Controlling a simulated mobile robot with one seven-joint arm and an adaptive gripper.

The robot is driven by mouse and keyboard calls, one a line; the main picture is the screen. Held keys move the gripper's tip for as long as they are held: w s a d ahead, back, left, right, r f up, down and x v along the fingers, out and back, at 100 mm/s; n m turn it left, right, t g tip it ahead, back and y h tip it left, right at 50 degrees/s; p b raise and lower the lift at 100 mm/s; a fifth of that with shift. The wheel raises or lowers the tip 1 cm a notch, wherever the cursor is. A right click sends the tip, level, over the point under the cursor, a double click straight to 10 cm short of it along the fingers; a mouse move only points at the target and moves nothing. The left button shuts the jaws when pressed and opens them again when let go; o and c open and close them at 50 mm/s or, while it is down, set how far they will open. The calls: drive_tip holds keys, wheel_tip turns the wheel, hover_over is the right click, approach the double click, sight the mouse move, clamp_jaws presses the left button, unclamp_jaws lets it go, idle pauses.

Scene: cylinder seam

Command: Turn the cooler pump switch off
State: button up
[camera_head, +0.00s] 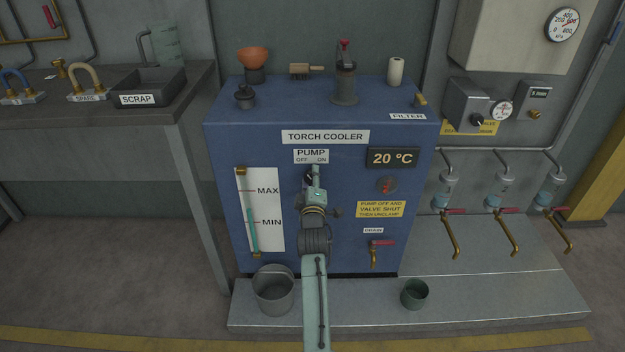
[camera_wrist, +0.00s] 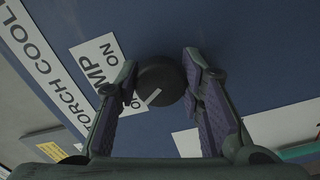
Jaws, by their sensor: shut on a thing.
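The pump switch is a round dark knob (camera_wrist: 163,78) on the blue front of the torch cooler (camera_head: 235,140). In the wrist view its pale pointer line slants toward the OFF side of the PUMP label (camera_wrist: 98,65). My gripper (camera_wrist: 160,78) has one finger on each side of the knob and is shut on it. In the head view my gripper (camera_head: 312,176) reaches the panel just below the PUMP OFF ON label (camera_head: 311,156) and hides most of the knob.
A level gauge (camera_head: 262,205) is left of my arm. A 20 °C display (camera_head: 392,157), a yellow notice (camera_head: 380,209) and a red-handled drain tap (camera_head: 380,244) are to the right. A bucket (camera_head: 274,290) and a green cup (camera_head: 414,293) stand on the plinth below.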

drive_tip(key=shift+n, duration=0.3)
drive_tip(key=o, duration=1.2)
drive_tip(key=shift+s, duration=0.1)
drive_tip(key=s, duration=1.1)
drive_tip(key=shift+s, duration=0.4)
